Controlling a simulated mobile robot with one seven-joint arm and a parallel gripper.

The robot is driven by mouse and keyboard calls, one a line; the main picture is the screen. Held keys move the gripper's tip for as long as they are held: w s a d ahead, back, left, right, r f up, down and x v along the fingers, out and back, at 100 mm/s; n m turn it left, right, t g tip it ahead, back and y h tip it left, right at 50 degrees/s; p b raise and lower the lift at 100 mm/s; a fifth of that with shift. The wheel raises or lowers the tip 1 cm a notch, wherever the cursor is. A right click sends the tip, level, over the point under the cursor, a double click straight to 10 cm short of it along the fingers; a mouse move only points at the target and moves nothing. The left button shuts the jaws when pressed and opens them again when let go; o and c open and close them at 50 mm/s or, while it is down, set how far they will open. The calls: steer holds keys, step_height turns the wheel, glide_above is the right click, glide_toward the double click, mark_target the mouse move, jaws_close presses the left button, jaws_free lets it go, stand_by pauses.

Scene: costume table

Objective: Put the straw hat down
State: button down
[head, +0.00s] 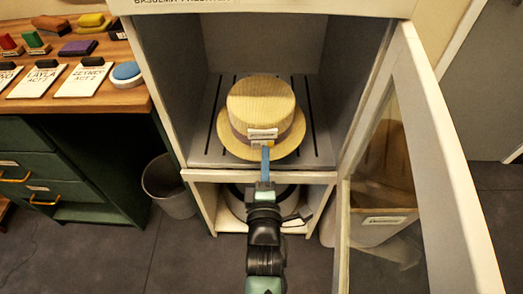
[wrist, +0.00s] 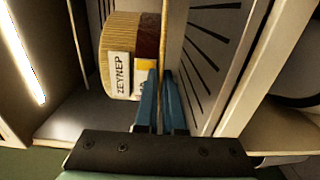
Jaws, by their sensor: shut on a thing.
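The straw hat (head: 262,100) is a pale boater with a dark band, inside the open white cabinet, crown up, over the slatted shelf (head: 204,148). Its front brim is between the blue fingers of my gripper (head: 265,158). In the wrist view the hat (wrist: 120,35) shows a tag reading ZEYNEP (wrist: 121,75) and a small yellow-and-white label on its band. My gripper (wrist: 162,92) is shut on the brim there, close to the slatted shelf. I cannot tell whether the brim touches the shelf.
The cabinet's glass door (head: 385,150) stands open at the right. Cabinet walls flank the hat closely. A wooden counter (head: 130,98) with cards and coloured blocks is at the left. A bin (head: 168,185) stands on the floor beside it.

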steer(key=shift+w+f, duration=0.25)
steer(key=shift+f, duration=0.1)
step_height(320, 180, down, 10)
steer(key=b, duration=0.5)
steer(key=shift+r, duration=0.2)
steer(key=shift+f, duration=0.15)
steer(key=c, duration=1)
jaws_free()
